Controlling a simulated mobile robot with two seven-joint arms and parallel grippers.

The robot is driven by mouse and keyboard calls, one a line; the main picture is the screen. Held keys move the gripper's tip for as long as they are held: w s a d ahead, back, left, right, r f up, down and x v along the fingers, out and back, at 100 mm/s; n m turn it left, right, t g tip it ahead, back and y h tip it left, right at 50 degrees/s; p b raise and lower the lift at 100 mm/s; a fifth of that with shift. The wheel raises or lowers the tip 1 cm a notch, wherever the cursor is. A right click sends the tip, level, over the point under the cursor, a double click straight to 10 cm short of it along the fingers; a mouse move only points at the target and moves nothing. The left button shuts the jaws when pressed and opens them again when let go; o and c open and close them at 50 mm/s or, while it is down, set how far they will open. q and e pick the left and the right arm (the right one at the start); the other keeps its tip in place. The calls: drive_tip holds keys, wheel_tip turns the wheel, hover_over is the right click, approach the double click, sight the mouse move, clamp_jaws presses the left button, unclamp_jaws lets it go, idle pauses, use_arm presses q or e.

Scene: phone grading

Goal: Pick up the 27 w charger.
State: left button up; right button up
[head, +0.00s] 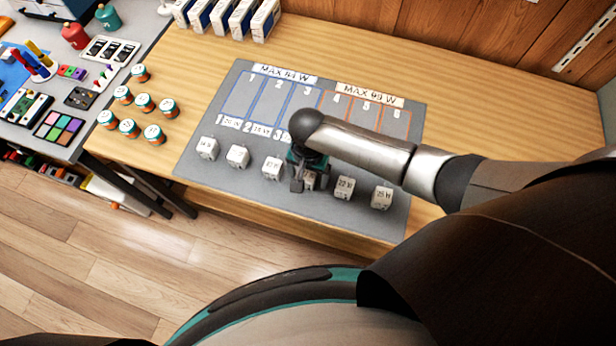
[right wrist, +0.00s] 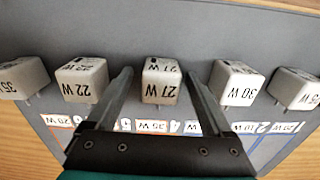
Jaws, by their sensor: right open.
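The 27 W charger (right wrist: 161,82) is a small white cube. In the right wrist view it stands on the grey mat between the two open fingers of my right gripper (right wrist: 160,90), with a gap on each side. In the head view my right gripper (head: 309,178) is over the row of chargers and hides most of the 27 W charger (head: 310,182). The 22 W charger (right wrist: 82,80) and the 30 W charger (right wrist: 236,82) stand just outside the fingers. My left gripper is not in view.
The grey mat (head: 190,165) has blue and orange outlined slots and lies on a wooden table (head: 480,95). Several more white chargers stand along its near edge. Several orange-and-teal jars (head: 143,103) stand left of the mat, and white boxes (head: 225,18) stand at the back.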

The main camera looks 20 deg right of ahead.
clamp_jaws()
idle(0.7)
